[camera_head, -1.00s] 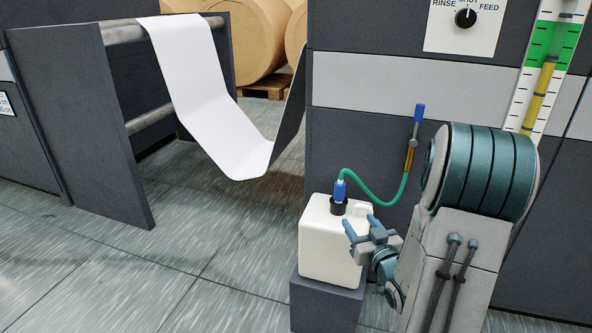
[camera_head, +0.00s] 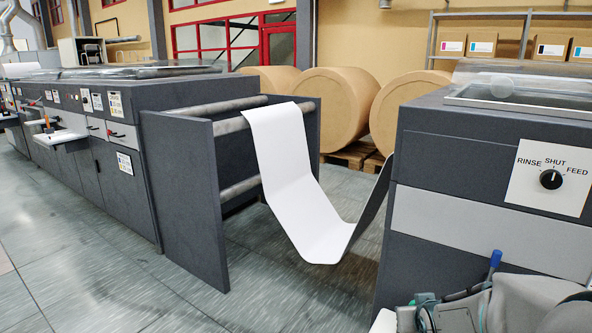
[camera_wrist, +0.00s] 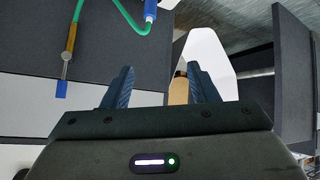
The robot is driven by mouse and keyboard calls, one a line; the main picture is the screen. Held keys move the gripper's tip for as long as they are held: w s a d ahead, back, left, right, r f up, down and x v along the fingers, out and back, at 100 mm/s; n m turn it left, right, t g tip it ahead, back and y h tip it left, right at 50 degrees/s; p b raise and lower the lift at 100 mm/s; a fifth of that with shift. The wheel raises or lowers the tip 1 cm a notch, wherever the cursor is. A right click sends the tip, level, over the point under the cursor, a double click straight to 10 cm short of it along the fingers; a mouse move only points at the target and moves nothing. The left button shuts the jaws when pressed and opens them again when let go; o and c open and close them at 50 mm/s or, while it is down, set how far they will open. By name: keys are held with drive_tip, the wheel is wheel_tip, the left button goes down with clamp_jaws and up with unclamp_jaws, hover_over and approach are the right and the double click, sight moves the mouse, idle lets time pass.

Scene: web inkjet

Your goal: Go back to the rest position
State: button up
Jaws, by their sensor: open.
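My gripper (camera_wrist: 162,82) is open in the wrist view, with its two dark blue fingers apart and nothing between their tips. In the head view, part of my gripper (camera_head: 426,300) and arm shows at the bottom right edge, in front of the right cabinet. The hose's other end is a brass fitting with a blue tip (camera_wrist: 62,89). In the head view a blue tip (camera_head: 495,260) shows behind my arm.
A white paper web (camera_head: 285,165) sags between the roller stand (camera_head: 180,190) and the right cabinet (camera_head: 490,222). The cabinet's dial (camera_head: 550,179) points up at SHUT. Brown paper rolls (camera_head: 335,108) stand behind. The floor (camera_head: 190,295) at front left is clear.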

drive_tip(key=s+a+r+g+y+p, duration=0.1)
drive_tip(key=s+a+r+g+p, duration=0.2)
drive_tip(key=r, duration=0.7)
drive_tip(key=s+a+r+g+y+p, duration=0.1)
drive_tip(key=s+a+r+g+p, duration=0.2)
drive_tip(key=s+a+r+p, duration=0.5)
drive_tip(key=s+r+p, duration=0.1)
drive_tip(key=s+p, duration=0.3)
drive_tip(key=s, duration=0.1)
drive_tip(key=shift+r+g, duration=0.3)
drive_tip(key=shift+r, duration=0.1)
drive_tip(key=shift+d, duration=0.1)
